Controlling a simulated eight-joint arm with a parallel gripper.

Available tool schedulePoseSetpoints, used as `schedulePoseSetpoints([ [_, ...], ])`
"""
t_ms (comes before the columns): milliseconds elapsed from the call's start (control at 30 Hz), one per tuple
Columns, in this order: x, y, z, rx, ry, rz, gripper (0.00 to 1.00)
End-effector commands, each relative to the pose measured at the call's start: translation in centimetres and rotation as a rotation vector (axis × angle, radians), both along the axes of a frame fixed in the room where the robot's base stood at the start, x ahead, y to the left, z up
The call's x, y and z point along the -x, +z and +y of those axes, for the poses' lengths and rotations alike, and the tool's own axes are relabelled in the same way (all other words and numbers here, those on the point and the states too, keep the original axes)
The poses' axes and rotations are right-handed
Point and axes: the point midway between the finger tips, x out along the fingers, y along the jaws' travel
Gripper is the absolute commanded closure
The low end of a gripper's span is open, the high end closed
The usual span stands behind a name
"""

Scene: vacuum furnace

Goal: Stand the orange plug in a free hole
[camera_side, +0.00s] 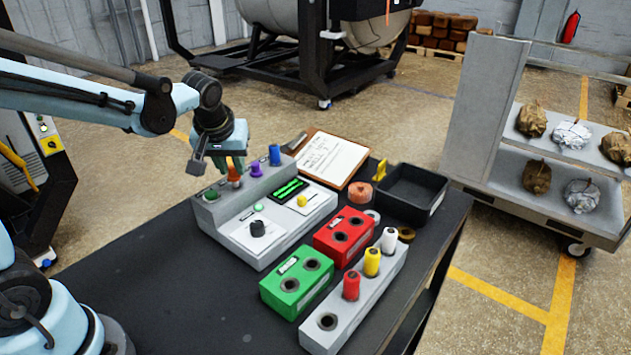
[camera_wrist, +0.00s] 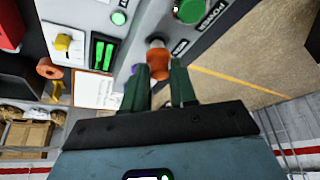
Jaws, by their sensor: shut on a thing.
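The orange plug (camera_side: 235,173) is at the raised back ledge of the grey console (camera_side: 213,219). It also shows in the wrist view (camera_wrist: 159,64). My gripper (camera_side: 230,162) is over the ledge, shut on the orange plug; in the wrist view its green fingers (camera_wrist: 162,76) lie on both sides of it. I cannot tell whether the plug's lower end is still in the ledge. A grey strip (camera_side: 365,287) holds red (camera_side: 351,285), yellow (camera_side: 372,262) and white (camera_side: 389,240) plugs, with an empty hole (camera_side: 327,322) at its near end.
A green block (camera_side: 283,290) and a red block (camera_side: 333,246) show dark round holes. Purple (camera_side: 256,169) and blue (camera_side: 275,155) pieces stand beside the orange plug on the ledge. A clipboard (camera_side: 331,158) and a black tray (camera_side: 405,193) lie behind. The table's near left is bare.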

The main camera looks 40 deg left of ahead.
Motion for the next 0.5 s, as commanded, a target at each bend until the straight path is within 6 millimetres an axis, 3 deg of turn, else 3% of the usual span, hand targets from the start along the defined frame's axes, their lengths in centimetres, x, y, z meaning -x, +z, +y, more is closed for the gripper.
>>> schedulePoseSetpoints([
  [500,0.0,-0.59,0.0,0.0,0.0,0.0,1.0],
])
